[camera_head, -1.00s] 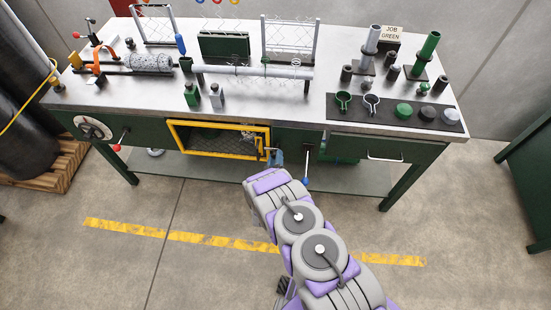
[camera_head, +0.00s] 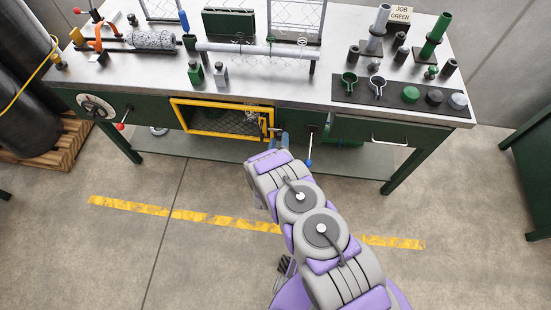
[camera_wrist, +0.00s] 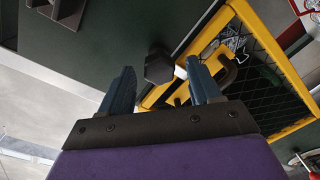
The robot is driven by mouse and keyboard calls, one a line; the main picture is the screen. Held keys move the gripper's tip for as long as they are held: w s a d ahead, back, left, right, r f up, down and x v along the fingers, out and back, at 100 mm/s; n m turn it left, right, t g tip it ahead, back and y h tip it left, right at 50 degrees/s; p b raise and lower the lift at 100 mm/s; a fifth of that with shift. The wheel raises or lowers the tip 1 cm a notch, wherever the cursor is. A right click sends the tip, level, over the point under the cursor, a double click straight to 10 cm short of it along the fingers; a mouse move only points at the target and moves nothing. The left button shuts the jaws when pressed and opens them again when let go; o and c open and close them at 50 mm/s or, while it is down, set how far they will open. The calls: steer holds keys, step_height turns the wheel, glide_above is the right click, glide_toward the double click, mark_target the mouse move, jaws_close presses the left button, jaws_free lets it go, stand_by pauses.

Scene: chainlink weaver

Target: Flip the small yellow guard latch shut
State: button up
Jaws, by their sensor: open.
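The yellow guard frame (camera_head: 222,101) with dark mesh is on the bench front; it also shows at the right of the wrist view (camera_wrist: 273,47). The small yellow latch (camera_head: 264,124) appears to be at the frame's right end, small and partly hidden. In the wrist view, yellow parts show beside and behind my right finger; I cannot tell the latch's exact position. My gripper (camera_wrist: 161,77) is open, with a dark knob (camera_wrist: 158,66) showing between its fingertips. No hold on anything is visible. In the head view my gripper (camera_head: 280,140) is just right of the latch area.
The bench top (camera_head: 330,67) above carries posts, clamps and discs. A blue-tipped lever (camera_head: 309,148) hangs close to the right of my gripper. A red-knobbed crank (camera_head: 119,126) is at the left. The floor in front is clear.

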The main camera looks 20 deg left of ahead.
steer(key=p+v, duration=0.3)
steer(key=v, duration=1.3)
steer(key=shift+a+p, duration=0.2)
steer(key=shift+p, duration=0.15)
steer(key=shift+s+f, duration=0.1)
steer(key=w+r+m+g+h, duration=0.4)
steer(key=w+r+m+g, duration=0.15)
steer(key=w+r, duration=0.6)
steer(key=d+r+m+g, duration=0.45)
steer(key=d+r, duration=0.35)
steer(key=r, duration=0.6)
steer(key=s+d+r+g, duration=0.3)
steer(key=s+d+r, duration=0.4)
steer(key=s, duration=0.5)
steer(key=s+d+r+m+g, duration=0.1)
steer(key=s+d+r+g, duration=0.2)
steer(key=s+d+r, duration=0.4)
steer(key=s+d+r+m+g, duration=0.1)
steer(key=s+d+r, duration=0.6)
steer(key=s, duration=1)
steer(key=d+g, duration=0.1)
steer(key=d, duration=0.2)
steer(key=shift+r+g+h, duration=0.15)
steer(key=shift+g+h, duration=0.25)
